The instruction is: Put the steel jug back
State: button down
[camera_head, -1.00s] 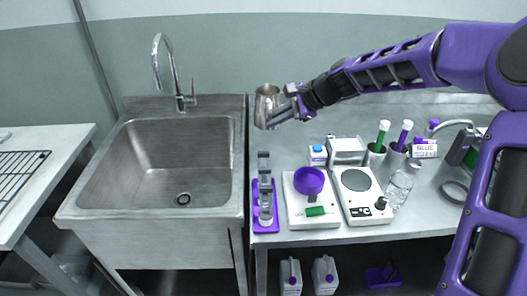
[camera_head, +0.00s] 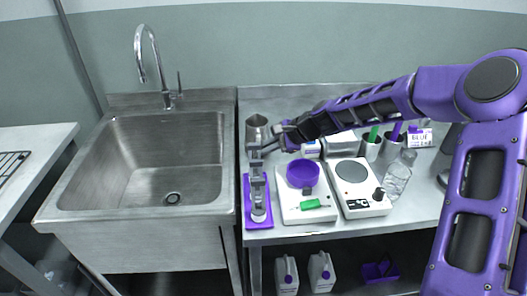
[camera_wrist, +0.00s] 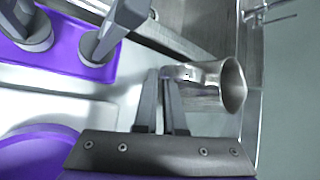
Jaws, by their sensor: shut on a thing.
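The steel jug (camera_head: 257,129) is at the back left of the steel bench, behind the purple tray, and looks upright. My gripper (camera_head: 277,137) is to its right, shut on it. In the wrist view my gripper (camera_wrist: 172,76) has its fingers at the jug's handle side, and the jug (camera_wrist: 232,86) shows its open mouth to the right. The jug's lower part is partly hidden in the head view by the stand on the tray. I cannot tell whether its base touches the bench.
The purple tray (camera_head: 257,222) with grey upright parts is just in front of the jug. A scale with a purple bowl (camera_head: 303,173), a hotplate (camera_head: 351,171), pen cups and a clear bottle (camera_head: 398,177) stand to the right. The sink (camera_head: 150,165) is left.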

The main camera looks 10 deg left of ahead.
jog(key=shift+f, duration=0.25)
jog(key=shift+f, duration=0.1)
jog(key=shift+f, duration=0.15)
jog(key=c, duration=1)
grip_release()
jog(key=shift+d+r, duration=0.25)
jog(key=shift+r, duration=0.25)
jog(key=p+v, duration=0.1)
jog(key=v, duration=1)
jog(key=shift+d, duration=0.15)
